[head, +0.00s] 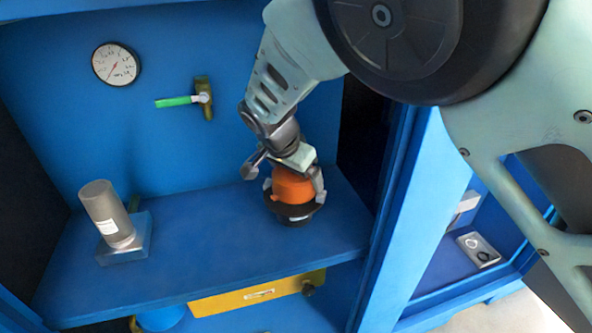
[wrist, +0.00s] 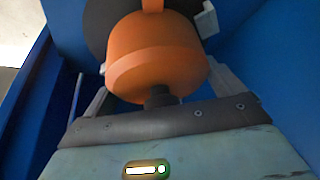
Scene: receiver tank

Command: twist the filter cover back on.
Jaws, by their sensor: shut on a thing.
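The orange filter cover (head: 293,186) sits upright over a black round base (head: 291,213) on the blue shelf in the head view. In the wrist view the cover (wrist: 155,55) fills the space between the fingers, with the dark base (wrist: 100,22) behind it. My gripper (head: 294,188) comes from above and is shut on the cover, one finger on each side. It also shows in the wrist view (wrist: 155,70). The cover appears to meet the base, but the seam between them is partly hidden by the fingers, so I cannot tell how tightly it is seated.
A grey cylinder on a square block (head: 108,215) stands at the shelf's left. A gauge (head: 116,64) and a green-handled valve (head: 185,101) are on the back wall. A blue cabinet post (head: 395,210) stands close on the right. The middle shelf is clear.

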